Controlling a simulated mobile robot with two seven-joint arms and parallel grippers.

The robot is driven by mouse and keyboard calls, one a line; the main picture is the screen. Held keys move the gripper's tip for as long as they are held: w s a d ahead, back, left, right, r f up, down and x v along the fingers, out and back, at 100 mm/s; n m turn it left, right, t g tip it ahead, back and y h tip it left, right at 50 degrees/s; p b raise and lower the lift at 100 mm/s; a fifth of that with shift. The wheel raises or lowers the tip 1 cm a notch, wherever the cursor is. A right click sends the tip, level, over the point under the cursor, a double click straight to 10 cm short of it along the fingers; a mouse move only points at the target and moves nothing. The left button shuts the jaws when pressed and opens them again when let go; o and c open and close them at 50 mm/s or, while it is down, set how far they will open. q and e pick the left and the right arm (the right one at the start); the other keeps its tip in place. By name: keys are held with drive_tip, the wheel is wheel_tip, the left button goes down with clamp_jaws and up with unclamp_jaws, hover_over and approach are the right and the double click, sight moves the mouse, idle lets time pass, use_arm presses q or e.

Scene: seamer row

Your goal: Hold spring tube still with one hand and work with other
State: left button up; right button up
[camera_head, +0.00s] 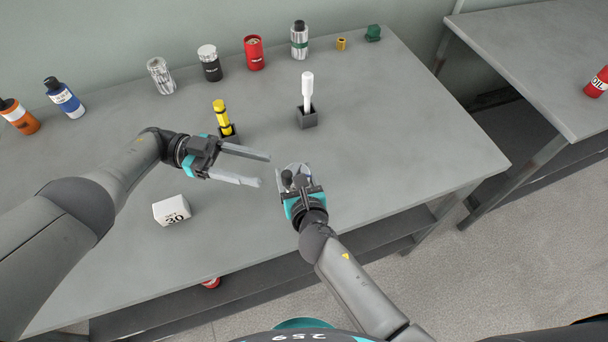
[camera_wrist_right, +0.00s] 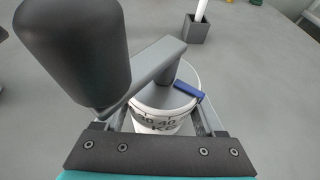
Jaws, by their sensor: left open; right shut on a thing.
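A white tube with dark printed numbers and "KG" (camera_wrist_right: 158,125), likely the spring tube, stands between the fingers of my right gripper in the right wrist view. A grey crank arm (camera_wrist_right: 158,72) with a big black knob (camera_wrist_right: 75,48) lies across its top, and a small blue piece (camera_wrist_right: 188,90) sits at its rim. In the head view my right gripper (camera_head: 293,174) is shut on the tube, whose body is mostly hidden there. My left gripper (camera_head: 264,170) is open and empty, its fingers pointing right toward the tube, a short gap away.
A white box (camera_head: 171,211) lies below my left gripper. A yellow stick (camera_head: 221,114) and a white stick (camera_head: 308,88) stand in dark holders. Several cans and bottles line the back, including a red can (camera_head: 253,53). The table (camera_head: 400,130) is clear at right.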

use_arm(q)
drive_tip(key=s+d+f+t, duration=0.1)
drive_tip(key=s+d, duration=0.1)
drive_tip(key=d, duration=0.8)
drive_tip(key=shift+f+n+t+h, duration=0.2)
drive_tip(key=shift+n+t+h, duration=0.1)
drive_tip(key=shift+n+t, duration=0.1)
drive_tip(key=shift+c, duration=0.3)
drive_tip(key=shift+a, duration=0.1)
clamp_jaws()
